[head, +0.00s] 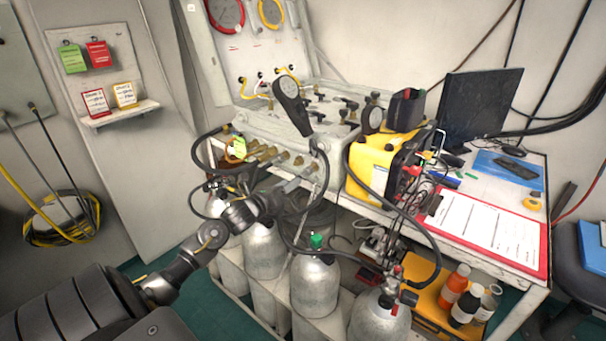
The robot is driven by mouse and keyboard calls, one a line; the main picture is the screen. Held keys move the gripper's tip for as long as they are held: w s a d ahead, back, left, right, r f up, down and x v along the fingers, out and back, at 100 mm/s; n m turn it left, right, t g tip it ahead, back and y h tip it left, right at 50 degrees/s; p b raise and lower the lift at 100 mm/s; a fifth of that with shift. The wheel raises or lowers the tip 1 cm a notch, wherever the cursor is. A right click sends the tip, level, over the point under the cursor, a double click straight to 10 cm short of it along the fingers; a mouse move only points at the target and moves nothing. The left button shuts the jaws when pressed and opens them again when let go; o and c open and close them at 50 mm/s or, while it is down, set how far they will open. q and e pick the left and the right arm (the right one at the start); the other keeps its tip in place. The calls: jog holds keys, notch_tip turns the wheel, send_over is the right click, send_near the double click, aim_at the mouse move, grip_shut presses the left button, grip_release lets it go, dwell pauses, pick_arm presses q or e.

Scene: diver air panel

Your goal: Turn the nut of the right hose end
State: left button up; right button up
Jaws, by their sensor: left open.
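The air panel (265,126) stands at the back of the bench, with a row of brass fittings (283,157) on its lower front face. A black hose (326,172) comes down at the right end of this row, below a dark round-headed part. Its end nut is too small to make out clearly. Another black hose (194,160) loops at the row's left end. My left gripper (277,200) is open, just below and in front of the fittings, apart from them as far as I can tell. Its fingertips are hard to separate from the hoses behind. My right gripper is out of view.
Grey gas cylinders (315,285) with valves stand below the bench, close under my left gripper. A yellow case (370,168) sits right of the panel, with loose cables. A red clipboard (433,207) and a monitor (478,105) occupy the bench's right side.

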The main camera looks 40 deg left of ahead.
aim_at(300, 176)
pick_arm(q)
jog(key=w+p, duration=0.1)
jog(key=w, duration=0.6)
jog(key=shift+w, duration=0.1)
jog(key=shift+w+f, duration=0.1)
jog(key=shift+w, duration=0.35)
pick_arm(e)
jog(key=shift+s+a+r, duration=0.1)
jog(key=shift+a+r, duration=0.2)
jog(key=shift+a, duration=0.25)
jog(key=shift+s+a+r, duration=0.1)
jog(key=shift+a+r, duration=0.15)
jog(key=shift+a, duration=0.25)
pick_arm(q)
jog(key=c, duration=1)
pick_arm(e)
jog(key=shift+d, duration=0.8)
